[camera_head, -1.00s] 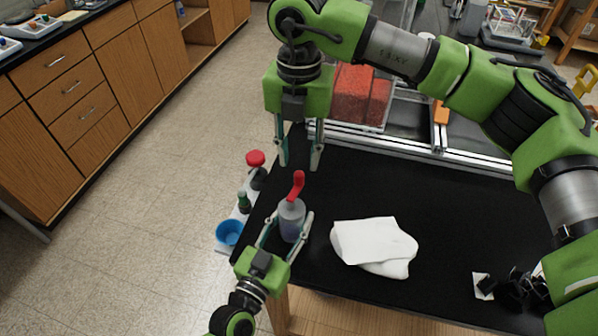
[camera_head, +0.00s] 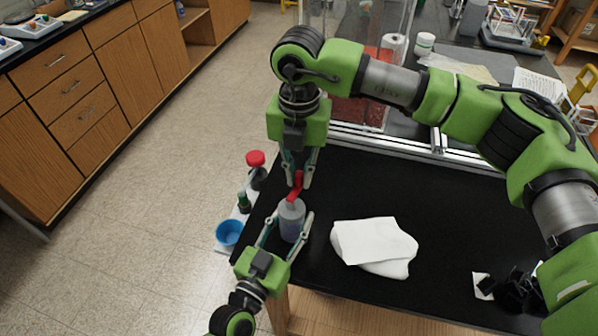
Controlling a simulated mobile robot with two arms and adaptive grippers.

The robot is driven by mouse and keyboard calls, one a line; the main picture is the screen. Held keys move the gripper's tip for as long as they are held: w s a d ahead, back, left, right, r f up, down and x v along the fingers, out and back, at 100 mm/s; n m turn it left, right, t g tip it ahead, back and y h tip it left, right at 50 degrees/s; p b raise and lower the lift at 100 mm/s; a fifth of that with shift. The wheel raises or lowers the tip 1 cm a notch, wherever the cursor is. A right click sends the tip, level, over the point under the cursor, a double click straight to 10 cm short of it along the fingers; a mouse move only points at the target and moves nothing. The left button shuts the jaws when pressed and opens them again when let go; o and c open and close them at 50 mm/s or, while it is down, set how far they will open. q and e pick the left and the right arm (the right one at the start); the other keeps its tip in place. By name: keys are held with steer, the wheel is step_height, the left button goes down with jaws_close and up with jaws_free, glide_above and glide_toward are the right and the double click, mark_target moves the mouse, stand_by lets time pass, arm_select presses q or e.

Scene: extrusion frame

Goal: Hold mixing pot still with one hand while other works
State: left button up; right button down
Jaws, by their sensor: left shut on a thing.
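The mixing pot (camera_head: 291,224), a small grey-purple cylinder, stands upright near the left edge of the black table. A red handle (camera_head: 294,195) rises from its top. My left gripper (camera_head: 290,228), coming from below, is shut on the pot, with one finger on each side. My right gripper (camera_head: 297,185) points down from above, its fingertips on either side of the red handle. The gap is narrow, but I cannot tell whether the fingers touch the handle or are closed on it.
A white cloth (camera_head: 375,247) lies right of the pot on the black table (camera_head: 450,220). A white shelf on the left holds a blue bowl (camera_head: 229,232), a green bottle (camera_head: 244,202) and a red-capped bottle (camera_head: 257,175). A metal extrusion frame (camera_head: 437,146) runs behind the table.

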steer(key=s+a+n, duration=0.2)
steer(key=n, duration=1.2)
steer(key=s+a+n, duration=0.2)
steer(key=n, duration=1.3)
steer(key=shift+s+a+n, duration=0.3)
steer(key=shift+s+a, duration=0.1)
stand_by(0.4)
steer(key=c, duration=2)
jaws_free()
